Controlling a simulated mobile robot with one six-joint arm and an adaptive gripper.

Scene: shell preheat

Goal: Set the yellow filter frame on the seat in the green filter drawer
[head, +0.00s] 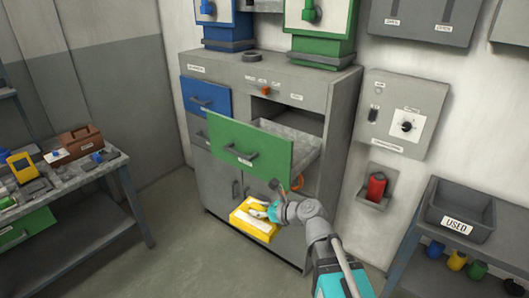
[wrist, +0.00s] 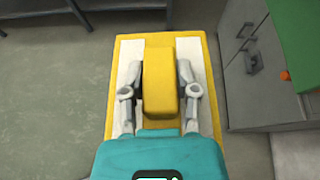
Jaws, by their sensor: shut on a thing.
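The yellow filter frame (head: 251,224) is a flat yellow-rimmed panel with white sides and a raised yellow block. My gripper (head: 262,212) is shut on that block and holds the frame below and in front of the open green drawer. In the wrist view my gripper (wrist: 159,88) has one finger on each side of the block of the frame (wrist: 160,42). The green filter drawer (head: 250,148) is pulled out of the grey cabinet. Part of its grey inside (head: 298,145) shows behind the green front; I cannot make out the seat.
A blue drawer (head: 205,97) sits beside the green one in the cabinet (head: 225,68). A workbench with tools (head: 85,165) stands at left. A bin marked USED (head: 460,212) stands on a shelf at right. The floor (head: 180,255) left of the cabinet is clear.

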